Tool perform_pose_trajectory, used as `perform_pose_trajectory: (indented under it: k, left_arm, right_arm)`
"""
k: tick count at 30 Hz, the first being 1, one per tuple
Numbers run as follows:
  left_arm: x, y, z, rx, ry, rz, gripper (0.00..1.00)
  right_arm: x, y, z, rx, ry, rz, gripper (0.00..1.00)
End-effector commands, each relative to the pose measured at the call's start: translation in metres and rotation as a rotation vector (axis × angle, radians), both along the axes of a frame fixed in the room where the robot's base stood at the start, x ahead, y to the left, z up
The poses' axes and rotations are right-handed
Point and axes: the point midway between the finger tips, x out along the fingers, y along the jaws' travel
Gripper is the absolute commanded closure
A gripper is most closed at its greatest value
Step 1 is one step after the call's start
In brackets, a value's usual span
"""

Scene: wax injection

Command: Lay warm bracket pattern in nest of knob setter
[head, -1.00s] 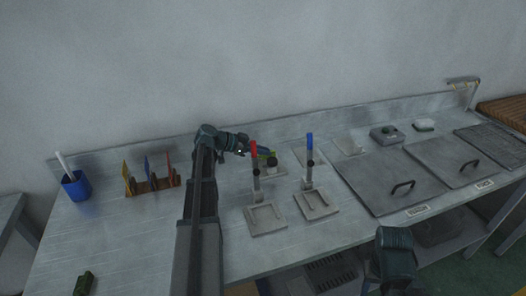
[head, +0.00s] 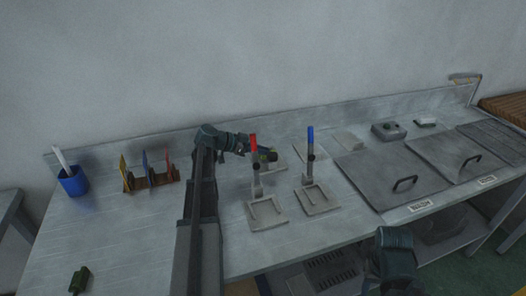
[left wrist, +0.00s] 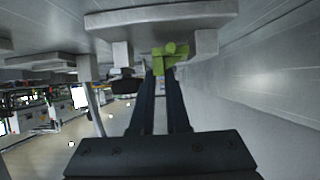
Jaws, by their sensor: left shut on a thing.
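My left gripper (head: 266,154) is over the bench, just behind the red-topped post. In the left wrist view its two dark fingers are shut on a small yellow-green piece (left wrist: 168,56), which looks like the bracket pattern; in the head view it is mostly hidden. Two knob setters stand in front: one with a red-topped post (head: 254,165) and a grey base plate (head: 266,213), one with a blue-topped post (head: 310,155) and a similar plate (head: 318,199). Their plates look empty. A grey slab (left wrist: 160,18) is close to the held piece. My right gripper is out of view.
A blue cup (head: 73,182) and a wooden rack (head: 153,180) with coloured cards stand at the left. Lidded grey panels with handles (head: 405,183) fill the right. A small green object (head: 79,280) lies at the front left. The left bench middle is clear.

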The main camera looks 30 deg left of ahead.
Motion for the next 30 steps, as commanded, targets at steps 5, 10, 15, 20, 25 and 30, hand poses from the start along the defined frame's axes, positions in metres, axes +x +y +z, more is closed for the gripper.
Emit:
perform_pose_trajectory:
  k: [5, 10, 15, 20, 25, 30]
  left_arm:
    - [0.000, 0.000, -0.006, 0.000, 0.000, 0.000, 1.00]
    - [0.000, 0.000, -0.010, 0.000, 0.000, 0.000, 1.00]
    - [0.000, 0.000, -0.014, 0.000, 0.000, 0.000, 1.00]
    - [0.000, 0.000, -0.012, 0.000, 0.000, 0.000, 0.60]
    - [0.000, 0.000, -0.012, 0.000, 0.000, -0.001, 0.52]
    - [-0.001, 0.000, -0.011, 0.000, 0.000, -0.001, 0.52]
  right_arm:
    - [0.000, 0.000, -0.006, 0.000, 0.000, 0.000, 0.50]
    - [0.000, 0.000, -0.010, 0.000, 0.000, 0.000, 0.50]
    - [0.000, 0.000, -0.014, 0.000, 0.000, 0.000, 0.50]
    - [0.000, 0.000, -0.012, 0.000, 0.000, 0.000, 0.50]
    - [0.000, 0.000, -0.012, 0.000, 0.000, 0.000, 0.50]
    - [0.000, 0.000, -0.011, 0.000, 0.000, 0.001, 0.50]
